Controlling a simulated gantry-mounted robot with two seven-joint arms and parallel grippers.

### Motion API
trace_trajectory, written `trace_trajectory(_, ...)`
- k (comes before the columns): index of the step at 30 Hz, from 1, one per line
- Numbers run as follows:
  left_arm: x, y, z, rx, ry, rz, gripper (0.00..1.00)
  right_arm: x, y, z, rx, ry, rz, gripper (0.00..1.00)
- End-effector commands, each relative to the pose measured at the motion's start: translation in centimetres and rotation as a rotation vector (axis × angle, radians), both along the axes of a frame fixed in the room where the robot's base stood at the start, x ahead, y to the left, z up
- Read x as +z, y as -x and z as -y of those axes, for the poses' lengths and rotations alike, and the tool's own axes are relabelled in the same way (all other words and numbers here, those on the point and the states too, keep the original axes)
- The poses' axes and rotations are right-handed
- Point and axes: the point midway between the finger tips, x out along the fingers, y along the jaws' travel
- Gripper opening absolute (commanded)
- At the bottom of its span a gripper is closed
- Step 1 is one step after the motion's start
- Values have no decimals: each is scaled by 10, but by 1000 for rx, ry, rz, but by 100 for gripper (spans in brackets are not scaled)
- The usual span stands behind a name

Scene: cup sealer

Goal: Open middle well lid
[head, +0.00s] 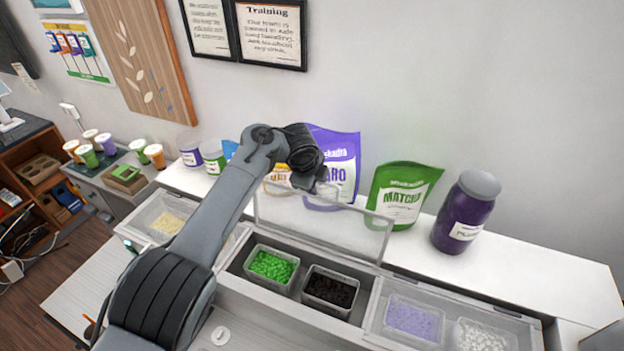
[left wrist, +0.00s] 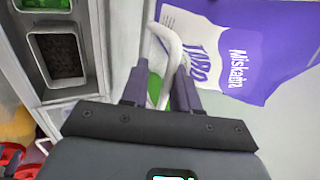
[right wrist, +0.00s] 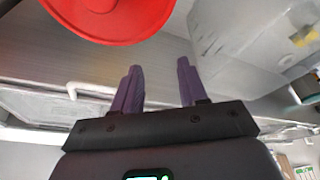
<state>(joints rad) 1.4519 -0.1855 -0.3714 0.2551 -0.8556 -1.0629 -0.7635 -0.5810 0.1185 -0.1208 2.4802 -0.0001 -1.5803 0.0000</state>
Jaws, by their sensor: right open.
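The middle well lid (head: 345,238) is a clear panel with a pale frame, raised and standing steeply at the back edge of its well. Below it, the uncovered middle well (head: 236,268) holds a tub of green bits (head: 271,266) and a tub of dark bits (head: 330,290). My left gripper (head: 326,184) is at the raised lid's top edge, partly hidden by its own wrist. In the left wrist view, a white curved handle (left wrist: 168,42) lies between its separated fingers; contact is unclear. My right gripper (right wrist: 158,80) is open and empty, seen only in the right wrist view.
A purple taro bag (head: 340,160), a green matcha bag (head: 400,195) and a purple jar (head: 466,215) stand on the shelf behind the lid. The left well (head: 150,212) and right well (head: 375,325) flank the middle one. A red round object (right wrist: 110,12) is near my right gripper.

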Motion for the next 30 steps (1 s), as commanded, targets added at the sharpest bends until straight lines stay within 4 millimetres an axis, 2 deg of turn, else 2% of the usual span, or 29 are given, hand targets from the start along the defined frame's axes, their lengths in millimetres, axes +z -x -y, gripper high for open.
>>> trace_trajectory(8, 15, 6, -2, -3, 2, 2, 29, -8, -1, 0, -2, -2, 1, 43)
trace_trajectory(21, 78, 35, -14, -1, 0, 4, 29, -32, -1, 0, -1, -1, 2, 43)
trace_trajectory(30, 97, 43, -18, 0, 0, 1, 29, -36, -1, 1, 2, 4, 2, 43)
